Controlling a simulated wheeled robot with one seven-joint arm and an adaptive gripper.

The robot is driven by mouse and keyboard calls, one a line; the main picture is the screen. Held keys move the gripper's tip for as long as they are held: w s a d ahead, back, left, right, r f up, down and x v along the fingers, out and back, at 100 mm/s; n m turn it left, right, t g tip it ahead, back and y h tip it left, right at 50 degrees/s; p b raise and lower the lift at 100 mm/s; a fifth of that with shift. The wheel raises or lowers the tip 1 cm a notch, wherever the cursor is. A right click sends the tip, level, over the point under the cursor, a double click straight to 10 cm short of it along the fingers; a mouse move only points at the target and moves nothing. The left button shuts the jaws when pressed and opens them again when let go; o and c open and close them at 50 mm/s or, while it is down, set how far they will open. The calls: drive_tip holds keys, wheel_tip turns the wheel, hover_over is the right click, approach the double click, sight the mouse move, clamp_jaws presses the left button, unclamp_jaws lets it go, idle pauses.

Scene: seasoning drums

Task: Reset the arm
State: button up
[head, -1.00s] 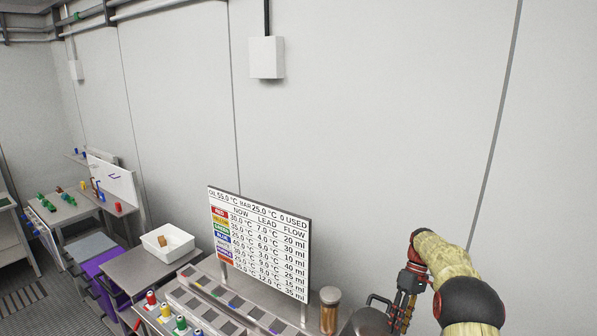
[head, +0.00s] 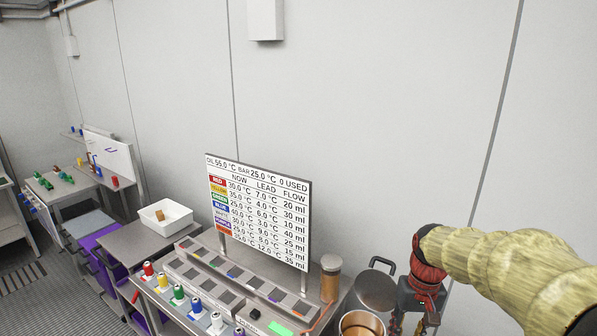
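My arm reaches in from the right edge, wrapped in a yellowish sleeve. My gripper (head: 408,326) hangs below the red and dark wrist at the lower right, pointing down. Its fingertips run to the bottom edge of the picture, so I cannot tell whether it is open or shut, or whether it holds anything. It is just right of an open pot (head: 361,325) with brown contents and a dark round lid or pan (head: 375,290).
A bench carries a sign board (head: 258,212), a row of coloured-topped drums (head: 179,295), dark square pads and a jar (head: 330,278) of brown stuff. A white bin (head: 165,218) stands left on a side table.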

drive_tip(key=s+a+f+t+b, duration=0.2)
drive_tip(key=s+a+f+b, duration=0.1)
drive_tip(key=s+b, duration=0.4)
drive_tip(key=s+a+f+n+t+b, duration=0.1)
drive_tip(key=s+a+f+t+b, duration=0.2)
drive_tip(key=s+b, duration=0.5)
drive_tip(key=s+f, duration=0.1)
drive_tip(key=s, duration=0.3)
drive_tip(key=shift+s+t, duration=0.25)
drive_tip(key=shift+t, duration=0.05)
idle(0.5)
